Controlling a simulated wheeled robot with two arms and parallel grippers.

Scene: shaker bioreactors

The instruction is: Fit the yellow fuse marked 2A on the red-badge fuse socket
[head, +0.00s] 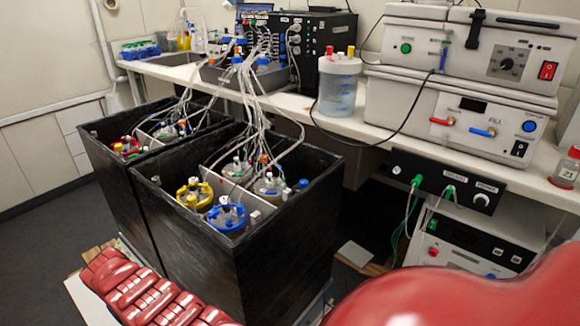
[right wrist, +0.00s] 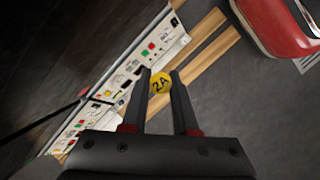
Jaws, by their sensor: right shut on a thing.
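The yellow fuse (right wrist: 160,84), round-faced and marked 2A, is between the fingertips of my right gripper (right wrist: 162,76) in the right wrist view. The gripper is shut on it and holds it above the dark floor. A pale panel (right wrist: 120,85) with red, green and yellow marks and dark openings runs diagonally left of the fingers, apart from the fuse in the picture. The marks are too small to tell which is the red-badge fuse socket. My left gripper is in neither view.
In the head view, two black open tubs (head: 290,220) hold bottles with coloured caps and many tubes. A white bench (head: 350,122) carries instruments and a clear canister (head: 338,85). Cables hang by the lower units (head: 460,250). Wooden strips (right wrist: 205,35) lie on the floor.

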